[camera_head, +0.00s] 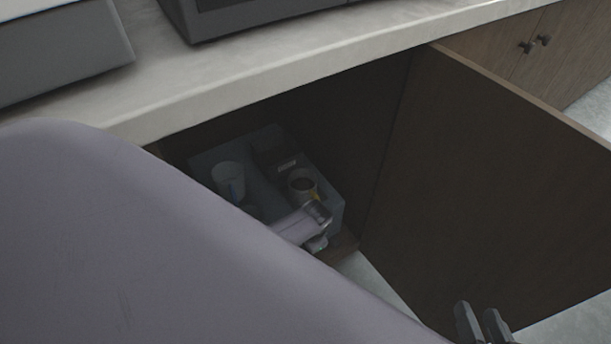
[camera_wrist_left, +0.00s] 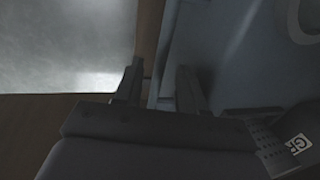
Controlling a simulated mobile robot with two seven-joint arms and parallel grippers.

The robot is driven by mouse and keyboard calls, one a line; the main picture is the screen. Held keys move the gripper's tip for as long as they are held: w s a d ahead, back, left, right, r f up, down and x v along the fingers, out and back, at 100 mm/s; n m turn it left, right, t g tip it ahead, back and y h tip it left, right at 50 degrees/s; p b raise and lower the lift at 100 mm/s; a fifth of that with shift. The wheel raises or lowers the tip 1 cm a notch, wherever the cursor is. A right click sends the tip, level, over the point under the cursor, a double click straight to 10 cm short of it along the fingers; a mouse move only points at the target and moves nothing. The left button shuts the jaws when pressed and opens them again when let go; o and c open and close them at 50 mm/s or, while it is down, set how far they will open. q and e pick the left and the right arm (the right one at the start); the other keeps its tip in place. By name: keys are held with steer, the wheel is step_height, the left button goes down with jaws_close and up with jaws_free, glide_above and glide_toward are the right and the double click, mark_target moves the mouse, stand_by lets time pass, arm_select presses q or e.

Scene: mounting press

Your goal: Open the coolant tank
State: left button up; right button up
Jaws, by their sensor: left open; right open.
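The coolant tank appears to be the blue-grey box (camera_head: 335,195) inside the open cabinet under the counter. A pale cup (camera_head: 229,180), a dark block with a small label (camera_head: 272,155) and a round dark-mouthed part (camera_head: 302,184) with yellow on it show on its top. My left gripper is at the tank's front right edge, partly hidden by my arm. In the left wrist view its fingers (camera_wrist_left: 160,88) are open, with a blue-grey edge of the tank (camera_wrist_left: 166,55) between them; contact cannot be told. My right gripper (camera_head: 484,322) is open and empty at the bottom, apart from the tank.
The cabinet door (camera_head: 500,180) stands open to the right of the tank. The pale countertop (camera_head: 240,85) overhangs the cabinet. Grey equipment (camera_head: 60,45) and a dark appliance (camera_head: 255,15) stand on it. Closed cabinet doors with dark knobs (camera_head: 534,44) are at the far right.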

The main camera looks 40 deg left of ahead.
arm_select(q)
steer(key=shift+w+a+f, duration=0.1)
steer(key=shift+f, duration=0.35)
arm_select(e)
steer(key=shift+w+a, duration=0.1)
steer(key=shift+a, duration=0.2)
arm_select(q)
jaws_close()
